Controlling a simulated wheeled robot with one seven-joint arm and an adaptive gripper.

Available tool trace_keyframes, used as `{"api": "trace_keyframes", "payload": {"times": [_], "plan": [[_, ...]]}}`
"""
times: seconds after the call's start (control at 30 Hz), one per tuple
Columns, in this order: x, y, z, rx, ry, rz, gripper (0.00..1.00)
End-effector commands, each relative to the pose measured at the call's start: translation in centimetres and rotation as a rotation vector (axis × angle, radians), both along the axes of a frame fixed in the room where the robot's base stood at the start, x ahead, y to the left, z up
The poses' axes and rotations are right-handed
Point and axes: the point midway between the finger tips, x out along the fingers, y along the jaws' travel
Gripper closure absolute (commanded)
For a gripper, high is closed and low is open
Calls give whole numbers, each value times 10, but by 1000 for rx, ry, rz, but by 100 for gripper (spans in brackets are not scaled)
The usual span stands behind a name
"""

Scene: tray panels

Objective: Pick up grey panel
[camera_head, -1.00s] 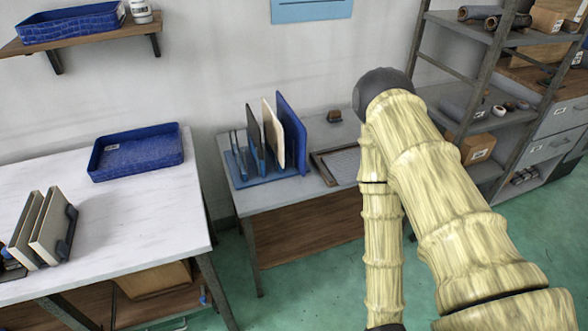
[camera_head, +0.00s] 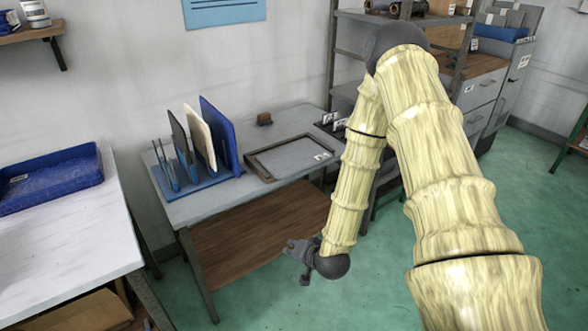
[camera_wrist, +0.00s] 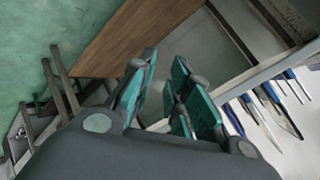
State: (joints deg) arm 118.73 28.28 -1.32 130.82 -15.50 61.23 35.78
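The grey panel (camera_head: 180,139) is dark and thin. It stands upright in a blue slotted rack (camera_head: 207,184) on the middle table, left of a cream panel (camera_head: 200,136) and a blue panel (camera_head: 219,136). My gripper (camera_head: 297,262) hangs below the table top, in front of the table and to the right of the rack, apart from all panels. In the wrist view, my gripper (camera_wrist: 166,74) shows two teal-padded fingers spread apart with nothing between them.
A shallow framed tray (camera_head: 262,171) lies right of the rack, with a small brown block (camera_head: 264,119) behind it. A white table (camera_head: 75,235) with a blue bin (camera_head: 48,182) stands at left. Shelving (camera_head: 345,55) stands behind my arm. Green floor is clear in front.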

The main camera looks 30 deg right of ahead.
Motion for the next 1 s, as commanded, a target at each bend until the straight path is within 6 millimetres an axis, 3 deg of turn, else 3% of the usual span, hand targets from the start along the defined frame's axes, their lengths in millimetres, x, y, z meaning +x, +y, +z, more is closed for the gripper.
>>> {"api": "trace_keyframes", "payload": {"times": [0.03, 0.2, 0.33, 0.5, 0.77, 1.0], "plan": [[18, -15, 1, 44, -70, -52, 82], [65, -63, 35, 210, -294, -207, 82], [87, -99, 62, 335, -455, -299, 82], [101, -135, 90, 463, -609, -373, 82], [111, -155, 107, 533, -694, -405, 82], [143, -160, 107, 532, -693, -405, 82]]}}
